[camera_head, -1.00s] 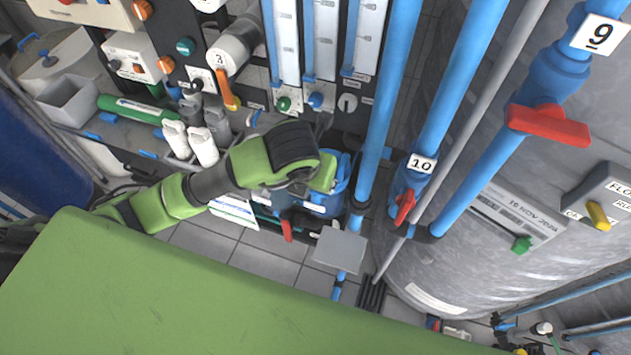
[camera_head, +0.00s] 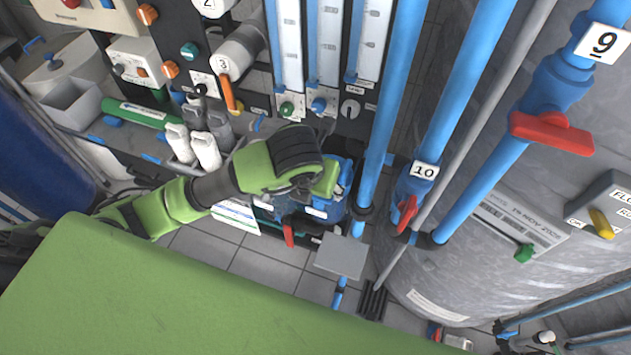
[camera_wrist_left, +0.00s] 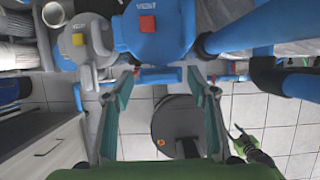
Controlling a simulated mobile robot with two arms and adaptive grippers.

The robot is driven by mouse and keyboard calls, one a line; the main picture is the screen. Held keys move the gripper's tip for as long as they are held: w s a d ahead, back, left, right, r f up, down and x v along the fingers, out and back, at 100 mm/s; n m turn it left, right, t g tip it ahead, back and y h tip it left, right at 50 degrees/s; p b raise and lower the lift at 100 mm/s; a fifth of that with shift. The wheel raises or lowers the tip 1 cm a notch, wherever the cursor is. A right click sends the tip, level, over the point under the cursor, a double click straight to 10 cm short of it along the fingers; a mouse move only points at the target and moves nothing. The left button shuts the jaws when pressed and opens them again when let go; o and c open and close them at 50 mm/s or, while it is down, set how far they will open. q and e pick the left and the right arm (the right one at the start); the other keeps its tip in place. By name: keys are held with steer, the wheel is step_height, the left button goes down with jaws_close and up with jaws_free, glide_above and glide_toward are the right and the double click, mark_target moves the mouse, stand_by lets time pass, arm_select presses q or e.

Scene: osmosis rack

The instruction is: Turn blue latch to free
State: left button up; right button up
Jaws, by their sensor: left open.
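A blue housing marked VENT with an orange-red square (camera_wrist_left: 147,24) fills the top middle of the left wrist view. A blue bar-shaped part (camera_wrist_left: 158,75) hangs at its lower edge; I cannot tell for sure if this is the blue latch. My left gripper (camera_wrist_left: 162,92) is open. Its two teal fingers stand apart on either side of the blue bar, with no visible grip on it. In the head view my left gripper (camera_head: 318,184) is in front of the blue housing (camera_head: 342,195), and its fingertips are hidden. A small green-and-black part, possibly my right gripper (camera_wrist_left: 240,132), shows in the wrist view.
A grey housing with an orange square (camera_wrist_left: 78,39) is left of the blue one. Blue pipes (camera_head: 395,90), a red handle (camera_head: 289,235) and a grey plate (camera_head: 341,256) crowd the gripper. The large grey tank (camera_head: 470,285) stands right. Tiled floor is open below.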

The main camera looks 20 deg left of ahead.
arm_select(q)
steer(key=v, duration=1.1)
steer(key=shift+s+r, duration=0.2)
steer(key=shift+r, duration=0.1)
steer(key=shift+f, duration=0.1)
